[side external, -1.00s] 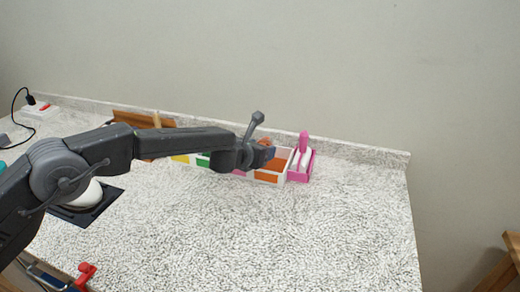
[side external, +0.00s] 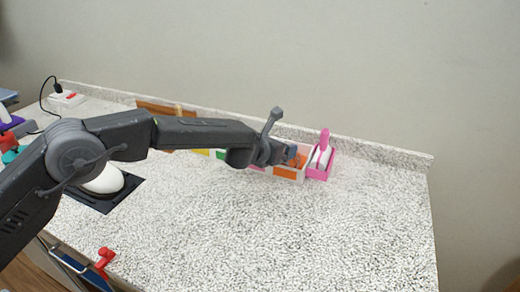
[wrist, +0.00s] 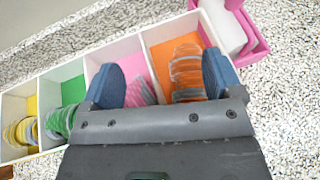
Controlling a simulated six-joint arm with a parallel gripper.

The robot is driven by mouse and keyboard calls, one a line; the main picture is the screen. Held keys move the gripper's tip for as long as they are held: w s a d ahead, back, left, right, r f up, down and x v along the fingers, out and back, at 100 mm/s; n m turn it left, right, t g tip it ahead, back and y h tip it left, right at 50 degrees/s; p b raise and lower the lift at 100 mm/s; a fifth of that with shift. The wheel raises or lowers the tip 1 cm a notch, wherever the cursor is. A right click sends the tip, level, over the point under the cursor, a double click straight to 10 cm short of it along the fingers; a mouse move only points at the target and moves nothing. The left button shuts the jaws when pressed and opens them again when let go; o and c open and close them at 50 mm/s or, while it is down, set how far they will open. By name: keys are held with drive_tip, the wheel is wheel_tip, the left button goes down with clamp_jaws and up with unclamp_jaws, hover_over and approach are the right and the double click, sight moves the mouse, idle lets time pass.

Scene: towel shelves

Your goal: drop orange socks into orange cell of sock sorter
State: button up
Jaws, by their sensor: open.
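The sock sorter is a white-walled box (wrist: 86,57) with yellow, green, pink and orange cells in a row. The orange cell (wrist: 158,50) is at the right end in the wrist view, and its orange front shows in the side view (side external: 285,173). Orange socks with grey stripes (wrist: 186,70) lie in the orange cell, partly hidden by my gripper. My gripper (side external: 291,153) is low over the orange end of the sorter. Its blue fingers are spread apart, one near the pink cell's left wall and one over the orange cell's right side. Nothing is pinched between them.
Striped socks lie in the yellow (wrist: 20,131), green (wrist: 62,121) and pink (wrist: 142,92) cells. A pink holder (side external: 320,172) with a white item stands close at the sorter's right. A white rounded object (side external: 104,180) sits on a dark mat.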

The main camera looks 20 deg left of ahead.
drive_tip(key=v, duration=1)
drive_tip(key=shift+s, duration=0.3)
drive_tip(key=s+a+r+n+g+y, duration=0.1)
drive_tip(key=s+a+r+n+y, duration=0.4)
drive_tip(key=s+a+n, duration=0.45)
drive_tip(key=s+a+r+n+g+y, duration=0.2)
drive_tip(key=s+a+r+n, duration=0.4)
drive_tip(key=a+n, duration=0.55)
drive_tip(key=s+f+n+g+h, duration=0.1)
drive_tip(key=s+n+g+h, duration=0.3)
drive_tip(key=s+n, duration=1.3)
drive_tip(key=s+d, duration=0.1)
drive_tip(key=s, duration=0.3)
drive_tip(key=shift+s+f+n, duration=0.3)
drive_tip(key=shift+s+f, duration=0.1)
